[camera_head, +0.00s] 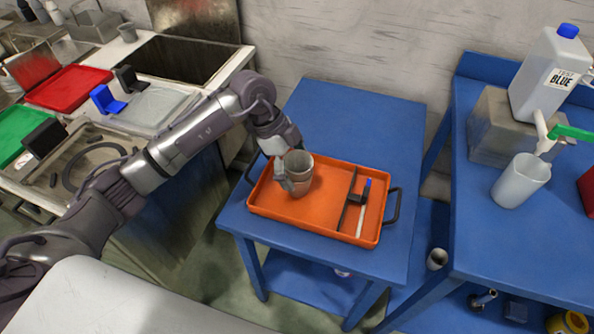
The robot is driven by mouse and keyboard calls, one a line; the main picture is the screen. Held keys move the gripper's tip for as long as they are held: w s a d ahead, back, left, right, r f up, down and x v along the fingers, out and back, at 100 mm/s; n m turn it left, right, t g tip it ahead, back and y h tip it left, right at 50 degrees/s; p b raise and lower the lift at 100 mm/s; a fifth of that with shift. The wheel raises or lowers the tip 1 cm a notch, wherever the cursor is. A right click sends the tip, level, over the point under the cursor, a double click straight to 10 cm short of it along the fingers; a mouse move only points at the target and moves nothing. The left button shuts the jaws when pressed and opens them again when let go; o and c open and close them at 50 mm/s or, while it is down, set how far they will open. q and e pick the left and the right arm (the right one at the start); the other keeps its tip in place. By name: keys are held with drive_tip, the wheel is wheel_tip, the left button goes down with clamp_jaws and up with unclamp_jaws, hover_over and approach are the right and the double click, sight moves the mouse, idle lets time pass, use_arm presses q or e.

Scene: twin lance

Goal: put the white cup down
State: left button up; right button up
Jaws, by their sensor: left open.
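Another white cup (520,182) stands on the blue table at the right, below a jug's tap. My right gripper is not in view.
The tray lies on a blue table (365,120) with clear room behind it. A black divider (350,200) and a slim blue-topped item (364,205) are in its right part. A white jug (547,75) sits on a grey block (495,125). A sink counter is at left.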

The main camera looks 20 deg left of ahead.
use_arm(q)
drive_tip(key=v, duration=1)
drive_tip(key=shift+r, duration=0.35)
drive_tip(key=shift+a, duration=0.1)
